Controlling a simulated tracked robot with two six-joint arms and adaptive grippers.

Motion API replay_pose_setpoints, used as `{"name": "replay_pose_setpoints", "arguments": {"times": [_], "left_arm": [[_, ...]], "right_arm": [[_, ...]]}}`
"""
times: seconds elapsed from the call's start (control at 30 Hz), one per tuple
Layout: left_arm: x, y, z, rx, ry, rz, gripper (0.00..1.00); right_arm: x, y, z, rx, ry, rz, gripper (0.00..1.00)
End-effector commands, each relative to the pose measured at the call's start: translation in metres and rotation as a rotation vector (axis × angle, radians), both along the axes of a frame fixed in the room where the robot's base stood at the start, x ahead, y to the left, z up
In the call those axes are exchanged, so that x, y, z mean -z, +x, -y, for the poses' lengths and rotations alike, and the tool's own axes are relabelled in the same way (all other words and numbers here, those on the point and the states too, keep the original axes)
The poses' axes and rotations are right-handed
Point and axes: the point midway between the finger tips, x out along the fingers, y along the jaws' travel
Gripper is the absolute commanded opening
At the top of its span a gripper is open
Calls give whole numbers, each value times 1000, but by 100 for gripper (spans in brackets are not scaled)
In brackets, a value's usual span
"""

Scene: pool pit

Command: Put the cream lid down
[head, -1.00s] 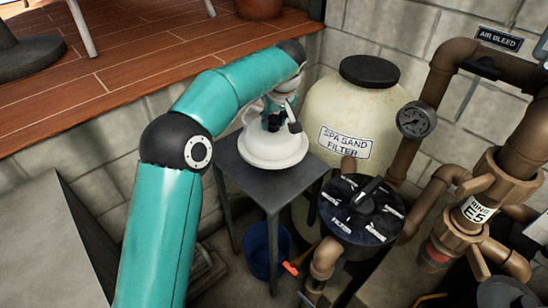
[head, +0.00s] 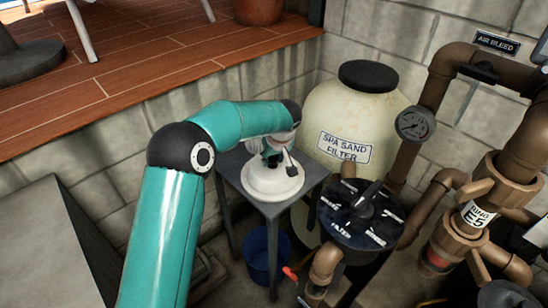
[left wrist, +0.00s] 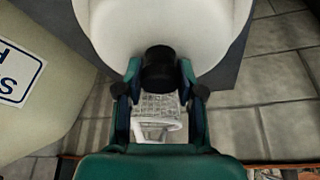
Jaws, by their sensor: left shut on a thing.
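The cream lid (head: 275,186) is a round, stepped disc, roughly level, over the small dark grey table (head: 231,172). In the head view it looks at or very close to the table top; I cannot tell whether it touches. My left gripper (head: 275,158) is above the lid, partly hidden by its own arm. In the left wrist view the lid (left wrist: 160,28) fills the top middle, and its black knob (left wrist: 160,70) sits between the two fingers of my left gripper (left wrist: 160,92), which is shut on it. My right gripper is not in view.
The cream spa sand filter (head: 345,115) stands right behind the table. A black multiport valve (head: 362,212) and brown pipes are close on the right. A blue bucket (head: 258,262) is under the table. A white mesh basket (left wrist: 156,112) shows beyond the fingers.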

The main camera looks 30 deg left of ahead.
Motion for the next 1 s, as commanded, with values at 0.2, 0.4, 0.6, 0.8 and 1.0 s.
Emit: {"name": "replay_pose_setpoints", "arguments": {"times": [0.2,0.4,0.6,0.8,1.0], "left_arm": [[1,0,0,0,0,0,46],[0,0,0,1,0,0,62],[0,0,0,1,0,0,62],[-13,-2,4,2,1,4,62],[-46,-11,15,4,0,6,62]], "right_arm": [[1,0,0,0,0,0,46],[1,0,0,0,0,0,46],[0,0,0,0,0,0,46],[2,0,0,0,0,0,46],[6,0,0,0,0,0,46]]}}
